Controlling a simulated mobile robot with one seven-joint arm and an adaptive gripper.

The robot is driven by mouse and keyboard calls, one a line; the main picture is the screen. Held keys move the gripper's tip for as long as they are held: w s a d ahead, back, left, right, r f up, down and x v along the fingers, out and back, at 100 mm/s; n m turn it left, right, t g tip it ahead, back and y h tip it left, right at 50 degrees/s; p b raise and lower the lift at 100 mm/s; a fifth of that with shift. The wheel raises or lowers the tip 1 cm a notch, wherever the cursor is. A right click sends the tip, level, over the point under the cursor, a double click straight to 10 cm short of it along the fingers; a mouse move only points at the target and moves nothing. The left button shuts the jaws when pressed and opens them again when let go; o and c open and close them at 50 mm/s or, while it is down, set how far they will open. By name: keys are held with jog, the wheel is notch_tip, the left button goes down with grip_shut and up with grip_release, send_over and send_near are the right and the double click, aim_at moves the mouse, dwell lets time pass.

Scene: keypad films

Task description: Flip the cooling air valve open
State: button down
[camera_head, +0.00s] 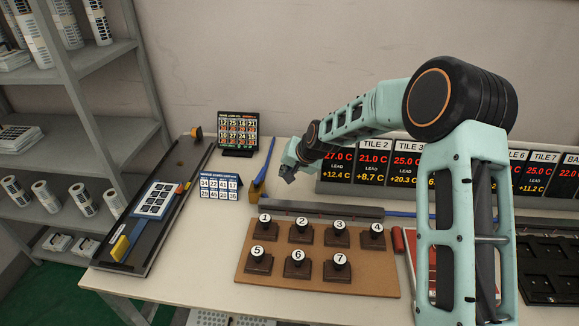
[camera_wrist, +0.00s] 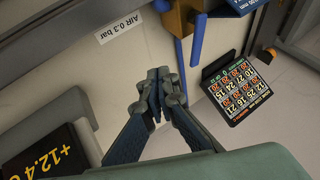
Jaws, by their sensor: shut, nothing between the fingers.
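The cooling air valve shows in the head view as a brass-yellow body (camera_head: 255,192) with a long blue lever (camera_head: 264,165) slanting up to the right, at the left end of a dark rail. In the wrist view the brass body (camera_wrist: 176,20) is at the top, with the blue lever (camera_wrist: 196,40) beside it. A label (camera_wrist: 122,28) near it reads AIR 0.3 bar. My gripper (camera_head: 287,177) is just right of the valve in the head view. In the wrist view my gripper (camera_wrist: 160,76) is shut and empty, with its fingertips apart from the brass body.
A cork board (camera_head: 317,280) with several numbered knobs lies in front. A small dark number display (camera_head: 237,131) and a blue-white card (camera_head: 219,187) stand to the left. Temperature displays (camera_head: 374,160) line the back. A dark tray (camera_head: 151,222) lies along the left edge.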

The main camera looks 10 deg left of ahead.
aim_at(264, 171)
jog(key=shift+x, duration=0.9)
jog(key=shift+w+a+f+p, duration=0.1)
jog(key=shift+w+a+p, duration=0.15)
jog(key=shift+a, duration=0.75)
jog(key=shift+w+a+p, duration=0.1)
jog(key=shift+a+p, duration=0.15)
jog(key=shift+a, duration=0.75)
jog(key=shift+w+a+f+n+g+b, duration=0.25)
jog(key=shift+a+n+b, duration=0.3)
jog(key=shift+b, duration=0.4)
jog(key=shift+a+b, duration=0.2)
jog(key=shift+b, duration=0.1)
jog(key=shift+a+r, duration=0.15)
jog(key=shift+r, duration=0.15)
